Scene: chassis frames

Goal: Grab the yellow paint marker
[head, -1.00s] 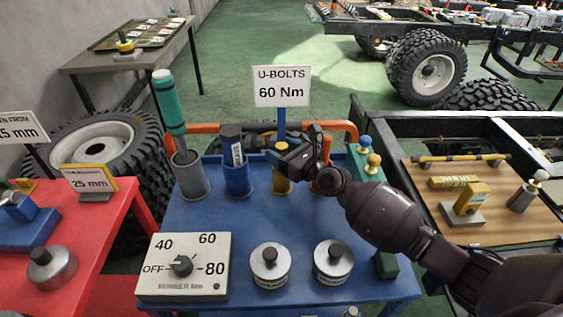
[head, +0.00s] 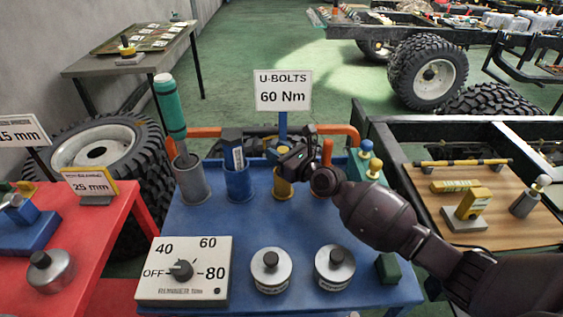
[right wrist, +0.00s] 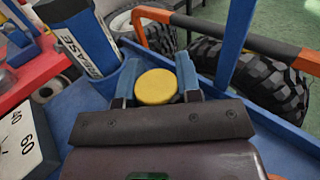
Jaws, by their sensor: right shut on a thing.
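The yellow paint marker (right wrist: 157,87) shows in the right wrist view as a round yellow top between two blue fingers. In the head view it is mostly hidden by my right gripper (head: 288,154), above a yellow cup (head: 283,187) at the back of the blue table. My right gripper (right wrist: 158,82) is shut on the marker, one finger on each side. The marker's lower part is hidden, so I cannot tell how deep it sits in the cup. My left gripper is not in view.
The U-bolts sign (head: 283,91) and an orange rail (head: 205,131) are behind. A dial box (head: 183,270) and two weights are in front.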

